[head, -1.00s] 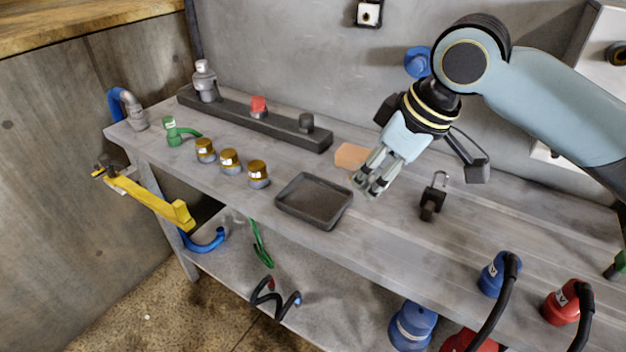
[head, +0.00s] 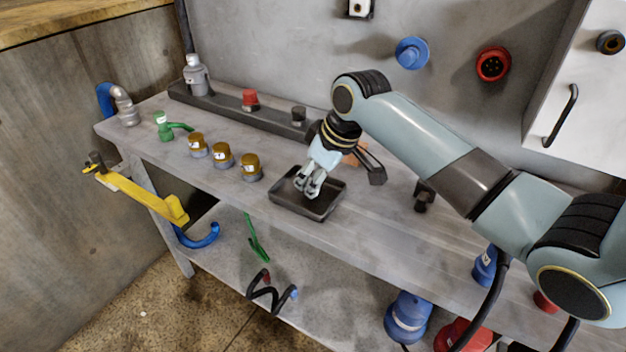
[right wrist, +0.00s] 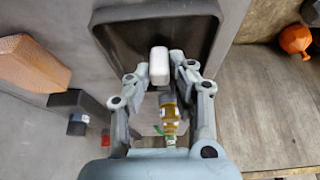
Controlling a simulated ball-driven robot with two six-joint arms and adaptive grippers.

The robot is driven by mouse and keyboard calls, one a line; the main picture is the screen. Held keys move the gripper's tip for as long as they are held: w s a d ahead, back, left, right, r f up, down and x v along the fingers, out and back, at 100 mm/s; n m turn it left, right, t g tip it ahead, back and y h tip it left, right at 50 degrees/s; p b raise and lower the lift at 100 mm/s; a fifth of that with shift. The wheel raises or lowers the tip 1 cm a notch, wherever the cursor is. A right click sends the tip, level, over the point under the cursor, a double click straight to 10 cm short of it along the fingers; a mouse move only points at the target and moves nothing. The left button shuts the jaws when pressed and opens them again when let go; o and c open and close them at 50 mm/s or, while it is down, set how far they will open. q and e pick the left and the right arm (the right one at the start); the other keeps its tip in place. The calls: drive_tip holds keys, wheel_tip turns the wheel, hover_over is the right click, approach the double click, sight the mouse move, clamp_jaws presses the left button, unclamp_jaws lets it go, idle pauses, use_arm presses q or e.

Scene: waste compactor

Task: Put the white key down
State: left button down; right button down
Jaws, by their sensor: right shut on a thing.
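The white key (right wrist: 158,66) shows in the right wrist view as a small pale block between the fingertips of my right gripper (right wrist: 158,78). The gripper is shut on it. In the head view my right gripper (head: 310,191) points down over the shallow dark tray (head: 329,206) on the bench, and the key is hidden by the fingers. The tray (right wrist: 125,14) lies behind the key in the right wrist view. I cannot tell whether the key touches the tray floor. My left gripper is not in view.
A wooden block (head: 358,155) sits behind my right wrist, and a black padlock (head: 424,195) stands to the right. Several brass-topped pieces (head: 222,155) stand left of the tray. A dark rail (head: 225,106) runs along the back. The bench front right of the tray is clear.

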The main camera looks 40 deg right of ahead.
drive_tip(key=shift+f, duration=0.25)
drive_tip(key=c, duration=1.2)
unclamp_jaws()
drive_tip(key=v, duration=1.2)
drive_tip(key=shift+r+p, duration=0.1)
drive_tip(key=shift+p, duration=0.25)
